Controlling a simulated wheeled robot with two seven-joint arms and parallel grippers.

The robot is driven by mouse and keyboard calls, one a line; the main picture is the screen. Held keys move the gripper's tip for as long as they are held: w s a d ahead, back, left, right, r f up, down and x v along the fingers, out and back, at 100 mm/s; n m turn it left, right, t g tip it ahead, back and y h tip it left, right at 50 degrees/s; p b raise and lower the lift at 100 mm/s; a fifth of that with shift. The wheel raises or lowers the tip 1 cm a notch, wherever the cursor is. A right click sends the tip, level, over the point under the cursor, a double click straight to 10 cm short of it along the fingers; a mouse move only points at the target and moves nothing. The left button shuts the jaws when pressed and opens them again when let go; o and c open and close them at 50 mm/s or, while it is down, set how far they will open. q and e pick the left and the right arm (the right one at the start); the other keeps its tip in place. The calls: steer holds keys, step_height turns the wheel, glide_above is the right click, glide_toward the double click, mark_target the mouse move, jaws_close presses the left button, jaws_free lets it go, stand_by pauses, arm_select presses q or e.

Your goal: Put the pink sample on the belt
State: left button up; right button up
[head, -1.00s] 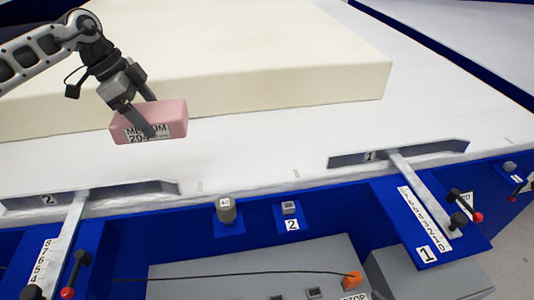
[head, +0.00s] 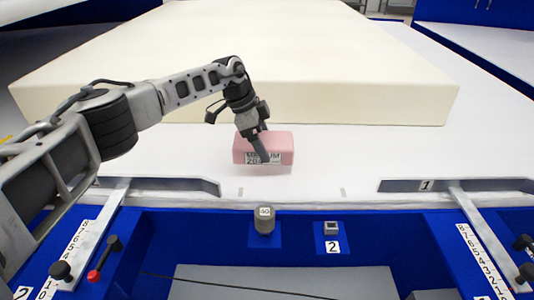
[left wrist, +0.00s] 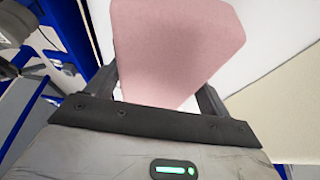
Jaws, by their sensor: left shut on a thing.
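The pink sample (head: 282,148) is a small block with a white label on its front, partly readable as "MEDIUM". My left gripper (head: 261,148) is shut on it, with a finger across the label. The sample is over the white belt (head: 350,160), near its front edge; I cannot tell whether it touches the belt. In the left wrist view the pink sample (left wrist: 175,50) sits between the two fingers. My right gripper is not in view.
A large cream foam block (head: 300,95) lies on the belt behind the sample. Grey guide bars (head: 160,187) and (head: 430,185) stand at the belt's front edge on both sides. A grey knob marked 40 (head: 264,222) and a small switch (head: 331,228) are on the blue frame below. White belt is free to the right of the sample.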

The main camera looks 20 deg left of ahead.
arm_select(q)
steer(key=shift+w+d+f, duration=0.2)
steer(key=shift+d+f, duration=0.15)
steer(key=shift+f, duration=1.75)
steer(key=shift+f, duration=0.1)
steer(key=o, duration=0.9)
steer(key=shift+a+r, duration=0.15)
steer(key=shift+r, duration=0.3)
steer(key=v, duration=1.1)
steer(key=shift+r, duration=0.2)
